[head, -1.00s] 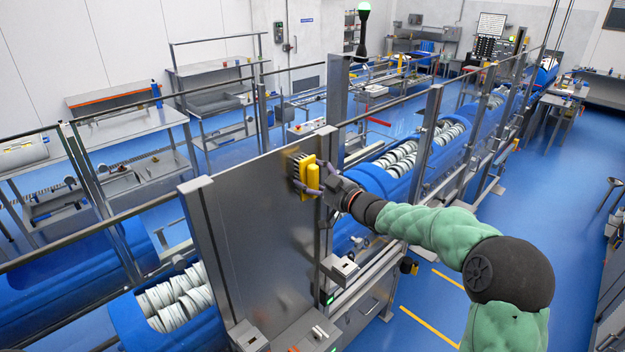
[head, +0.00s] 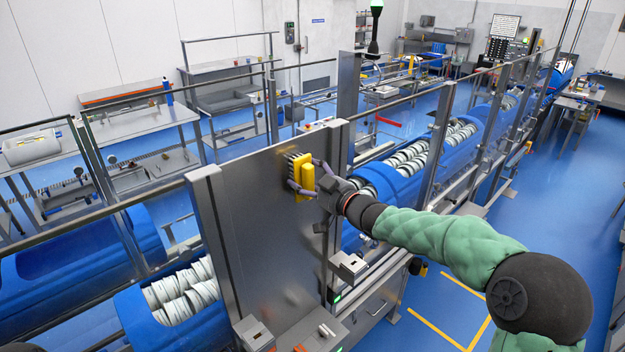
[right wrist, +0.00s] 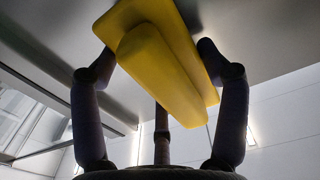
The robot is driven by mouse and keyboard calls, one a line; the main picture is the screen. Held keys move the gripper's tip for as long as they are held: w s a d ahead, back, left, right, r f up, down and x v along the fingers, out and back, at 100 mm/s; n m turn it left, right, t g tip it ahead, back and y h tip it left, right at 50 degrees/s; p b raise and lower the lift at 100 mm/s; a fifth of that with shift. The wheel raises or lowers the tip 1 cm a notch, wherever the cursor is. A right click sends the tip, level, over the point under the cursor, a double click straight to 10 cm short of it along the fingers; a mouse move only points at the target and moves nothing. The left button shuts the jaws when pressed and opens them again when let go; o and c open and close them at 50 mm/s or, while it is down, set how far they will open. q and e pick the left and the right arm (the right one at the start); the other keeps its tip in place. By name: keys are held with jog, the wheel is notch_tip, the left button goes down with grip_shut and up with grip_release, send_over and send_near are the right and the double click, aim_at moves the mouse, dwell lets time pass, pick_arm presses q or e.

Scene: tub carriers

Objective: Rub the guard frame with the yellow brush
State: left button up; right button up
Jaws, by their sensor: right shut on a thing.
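The guard frame (head: 256,245) is a grey sheet-metal panel between upright posts, standing across the blue conveyor line in the head view. My right gripper (head: 302,176) is shut on the yellow brush (head: 308,183), near the upper right part of the panel. The brush's dark bristles face the panel and are at or very near its surface; I cannot tell whether they touch. My left gripper is not in view.
A rail (head: 400,107) and posts run along the conveyor behind the panel. Small metal boxes (head: 348,267) stick out at the panel's right side and below it. Blue tubs (head: 180,318) with white rolls lie on both sides. Blue floor is open at the right.

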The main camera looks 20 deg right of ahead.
aim_at(308, 178)
jog(key=shift+s+a+b, duration=0.2)
jog(key=shift+a+b, duration=0.1)
jog(key=shift+a, duration=0.3)
jog(key=shift+s+a+b, duration=0.2)
jog(key=shift+a+b, duration=0.1)
jog(key=shift+a, duration=0.25)
